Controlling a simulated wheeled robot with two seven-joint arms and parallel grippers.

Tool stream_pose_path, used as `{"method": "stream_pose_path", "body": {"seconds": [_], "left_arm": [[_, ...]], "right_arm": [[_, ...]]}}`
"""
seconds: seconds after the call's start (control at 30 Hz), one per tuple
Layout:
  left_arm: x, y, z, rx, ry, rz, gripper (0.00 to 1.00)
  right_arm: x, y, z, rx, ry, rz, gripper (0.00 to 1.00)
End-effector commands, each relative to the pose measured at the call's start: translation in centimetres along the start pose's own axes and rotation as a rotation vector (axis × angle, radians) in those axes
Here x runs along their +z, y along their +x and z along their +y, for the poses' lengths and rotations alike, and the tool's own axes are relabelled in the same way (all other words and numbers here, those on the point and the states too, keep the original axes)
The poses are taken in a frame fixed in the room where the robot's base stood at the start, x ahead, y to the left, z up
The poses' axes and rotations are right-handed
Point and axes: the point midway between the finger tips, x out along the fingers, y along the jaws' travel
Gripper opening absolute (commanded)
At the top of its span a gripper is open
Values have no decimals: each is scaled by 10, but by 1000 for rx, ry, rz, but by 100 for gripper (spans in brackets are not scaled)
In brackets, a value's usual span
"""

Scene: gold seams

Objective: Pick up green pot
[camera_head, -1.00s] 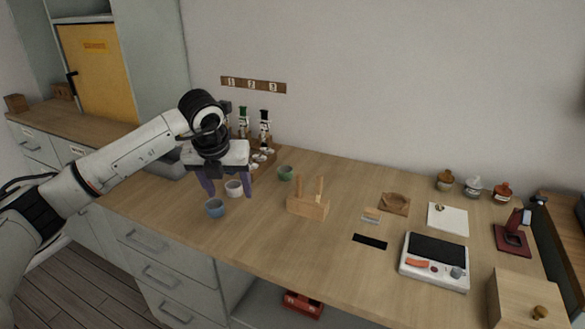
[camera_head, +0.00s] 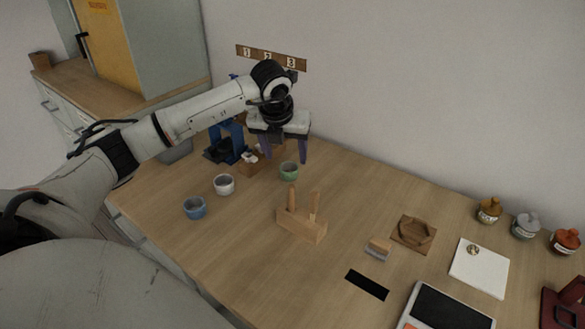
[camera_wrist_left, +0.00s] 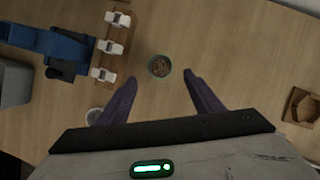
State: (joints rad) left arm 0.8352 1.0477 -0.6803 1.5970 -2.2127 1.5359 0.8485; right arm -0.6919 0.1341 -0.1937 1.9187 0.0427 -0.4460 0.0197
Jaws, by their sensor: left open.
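The green pot (camera_head: 289,171) is a small cup standing upright on the wooden worktop, right of the white pot (camera_head: 224,184) and the blue pot (camera_head: 195,207). In the left wrist view the green pot (camera_wrist_left: 159,66) shows from above with brown contents, ahead of the fingertips and between their lines. My left gripper (camera_head: 287,157) is open, its purple fingers pointing down, just above and behind the green pot in the head view. It also shows in the wrist view (camera_wrist_left: 160,80), with nothing between its fingers. My right gripper is not in view.
A blue device (camera_head: 225,143) and a wooden rack (camera_wrist_left: 112,45) are to the left. A brush (camera_head: 377,249), wooden tray (camera_head: 414,232) and white pad (camera_head: 479,268) lie to the right.

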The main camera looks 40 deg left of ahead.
Motion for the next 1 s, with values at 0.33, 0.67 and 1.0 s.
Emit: {"method": "stream_pose_path", "body": {"seconds": [0.33, 0.67, 1.0], "left_arm": [[3, 36, 0, 1, 0, 2, 60], [4, 63, 0, 0, 1, -2, 60], [4, 63, 0, 0, 1, -2, 26]], "right_arm": [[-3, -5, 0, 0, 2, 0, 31], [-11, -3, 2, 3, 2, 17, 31], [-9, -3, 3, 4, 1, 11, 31]]}}
